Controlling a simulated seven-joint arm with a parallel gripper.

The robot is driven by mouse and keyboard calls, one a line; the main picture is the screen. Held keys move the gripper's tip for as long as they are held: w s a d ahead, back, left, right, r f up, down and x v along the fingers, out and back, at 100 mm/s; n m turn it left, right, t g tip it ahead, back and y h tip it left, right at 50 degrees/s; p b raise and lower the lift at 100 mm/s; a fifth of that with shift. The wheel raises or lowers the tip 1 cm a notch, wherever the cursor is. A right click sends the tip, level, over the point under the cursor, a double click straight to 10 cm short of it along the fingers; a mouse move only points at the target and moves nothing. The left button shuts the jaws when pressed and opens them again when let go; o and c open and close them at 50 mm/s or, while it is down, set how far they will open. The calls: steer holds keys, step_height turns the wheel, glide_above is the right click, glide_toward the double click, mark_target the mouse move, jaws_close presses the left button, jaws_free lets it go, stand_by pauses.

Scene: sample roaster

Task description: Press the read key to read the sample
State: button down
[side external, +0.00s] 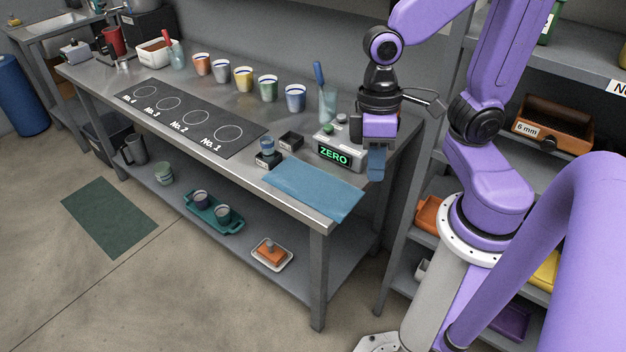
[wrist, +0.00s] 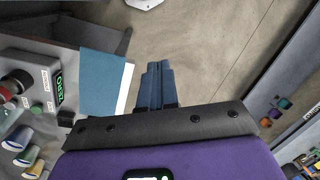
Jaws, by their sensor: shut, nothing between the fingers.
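The grey instrument box (side external: 343,163) stands on the bench, its green display (side external: 333,154) reading ZERO. On its top are a green key (side external: 328,128) and a grey knob (side external: 341,118); I cannot tell which key is read. The box also shows at the left of the wrist view (wrist: 42,70), with a red-topped knob (wrist: 18,80). My gripper (side external: 376,178) is shut and empty, pointing down beside the box's right side. Its blue fingers are together in the wrist view (wrist: 157,64).
Several coloured cups line the back, near a blue-handled tool in a glass (side external: 327,103). The numbered black mat (side external: 190,118) has empty circles. Shelves (side external: 540,165) stand right.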

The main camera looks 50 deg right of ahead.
steer(key=s+n, duration=0.1)
steer(key=n, duration=0.1)
steer(key=s+n+t, duration=0.1)
steer(key=n, duration=0.1)
steer(key=s+d+r+n, duration=0.1)
steer(key=n, duration=0.1)
steer(key=shift+s+n+t+h, duration=0.3)
steer(key=shift+n, duration=0.1)
steer(key=w+d+r+m, duration=0.1)
steer(key=w+d+m, duration=0.1)
steer(key=w+m, duration=0.7)
steer(key=w+d+m, duration=0.3)
steer(key=w+m, duration=0.4)
steer(key=w, duration=0.4)
steer(key=w+d+f+m, duration=0.1)
steer(key=w+d+m, duration=0.4)
steer(key=d, duration=0.5)
steer(key=w+d+f+m, duration=0.1)
steer(key=w+d+m, duration=0.4)
steer(key=d+m, duration=0.4)
steer(key=shift+w+d+f+m, duration=0.2)
steer(key=shift+w+d+m, duration=0.15)
steer(key=shift+d, duration=0.25)
steer(key=shift+f, duration=0.1)
